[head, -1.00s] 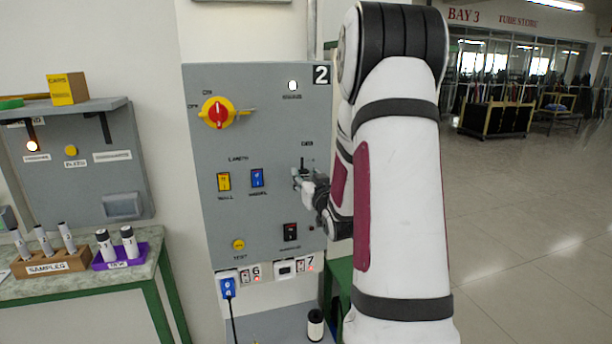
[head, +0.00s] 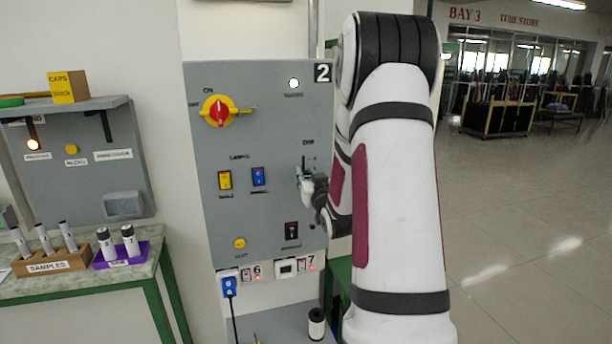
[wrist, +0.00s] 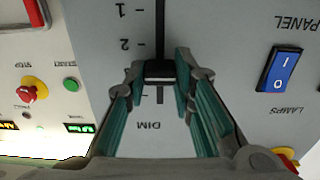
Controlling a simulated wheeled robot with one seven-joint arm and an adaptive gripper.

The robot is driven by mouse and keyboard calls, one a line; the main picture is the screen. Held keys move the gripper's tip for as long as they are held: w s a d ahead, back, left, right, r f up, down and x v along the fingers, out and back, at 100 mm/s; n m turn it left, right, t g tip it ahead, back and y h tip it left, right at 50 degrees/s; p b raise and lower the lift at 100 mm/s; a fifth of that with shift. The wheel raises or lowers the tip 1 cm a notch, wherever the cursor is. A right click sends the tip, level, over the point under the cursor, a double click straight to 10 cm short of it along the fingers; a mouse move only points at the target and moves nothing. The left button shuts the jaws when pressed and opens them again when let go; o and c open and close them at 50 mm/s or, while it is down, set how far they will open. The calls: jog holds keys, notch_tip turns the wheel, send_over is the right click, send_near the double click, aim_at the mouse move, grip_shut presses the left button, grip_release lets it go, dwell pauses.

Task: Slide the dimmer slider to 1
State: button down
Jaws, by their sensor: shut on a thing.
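The dimmer slider's dark knob (wrist: 158,70) sits in a vertical slot in the wrist view, which shows the panel upside down. Marks 1 and 2 stand beside the slot; 1 is farther from the DIM label. The knob is past mark 2 on the DIM side, and a further tick shows beside it. My gripper (wrist: 160,68) is shut on the knob, a teal-padded finger on each side. In the head view my gripper (head: 304,182) is at the slider slot (head: 303,163) below the DIM label, largely hiding the knob.
The grey panel (head: 215,140) carries a red and yellow rotary switch (head: 218,111), yellow (head: 224,180) and blue (head: 258,176) rocker switches, and a dark switch (head: 291,229) below my gripper. A bench with samples (head: 50,262) stands at left. Open floor lies to the right.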

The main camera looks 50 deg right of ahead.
notch_tip(320, 180, down, 6)
jog(key=shift+r+b, duration=0.2)
jog(key=shift+b, duration=0.85)
jog(key=c, duration=1.4)
grip_release()
jog(key=shift+f, duration=0.1)
jog(key=shift+o, duration=0.2)
jog(key=shift+s, duration=0.1)
jog(key=v, duration=0.7)
jog(key=shift+a, duration=0.15)
jog(key=shift+s, duration=0.15)
